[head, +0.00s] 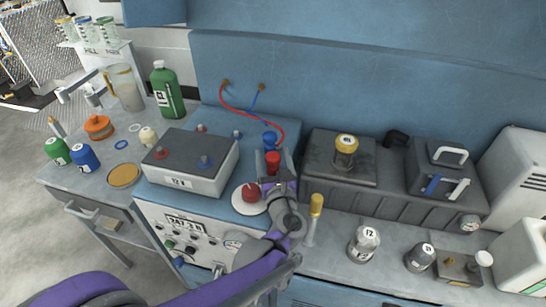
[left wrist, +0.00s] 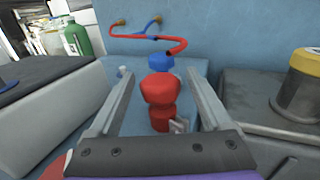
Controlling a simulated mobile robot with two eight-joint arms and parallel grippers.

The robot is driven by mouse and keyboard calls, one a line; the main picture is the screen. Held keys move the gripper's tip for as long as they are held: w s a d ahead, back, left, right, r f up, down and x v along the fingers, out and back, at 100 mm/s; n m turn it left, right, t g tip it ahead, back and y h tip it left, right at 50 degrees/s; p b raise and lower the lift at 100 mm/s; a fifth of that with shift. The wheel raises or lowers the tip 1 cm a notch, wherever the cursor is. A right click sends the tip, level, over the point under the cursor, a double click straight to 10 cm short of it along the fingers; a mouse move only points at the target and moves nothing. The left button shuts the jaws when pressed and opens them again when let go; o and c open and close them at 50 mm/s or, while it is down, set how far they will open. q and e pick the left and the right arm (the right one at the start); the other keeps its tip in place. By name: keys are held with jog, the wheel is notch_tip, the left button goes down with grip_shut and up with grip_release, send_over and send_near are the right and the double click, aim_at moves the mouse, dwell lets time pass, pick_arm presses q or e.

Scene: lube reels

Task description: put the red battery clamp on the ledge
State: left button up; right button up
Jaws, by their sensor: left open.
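The red battery clamp (head: 272,158) stands on the blue cabinet top (head: 214,207), to the right of the battery (head: 190,163). It also shows in the left wrist view (left wrist: 160,90), between my finger bars, with gaps on both sides. My left gripper (head: 273,167) is open around it. The blue clamp (head: 270,139) stands just behind the red one and shows in the left wrist view (left wrist: 161,63). A red cable (head: 245,113) runs from the wall towards the clamps. I cannot tell which surface is the ledge. My right gripper is out of view.
A red-topped white disc (head: 249,194) lies near my left wrist. A dark grey block with a yellow-capped jar (head: 346,148) stands to the right. A yellow-handled tool (head: 315,207) stands in front of it. Bottles and a green jug (head: 166,92) occupy the left bench.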

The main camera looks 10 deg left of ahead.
pick_arm(q)
jog(key=shift+r, duration=0.3)
jog(key=v, duration=1.2)
jog(key=shift+f, duration=0.15)
jog(key=shift+s, duration=0.1)
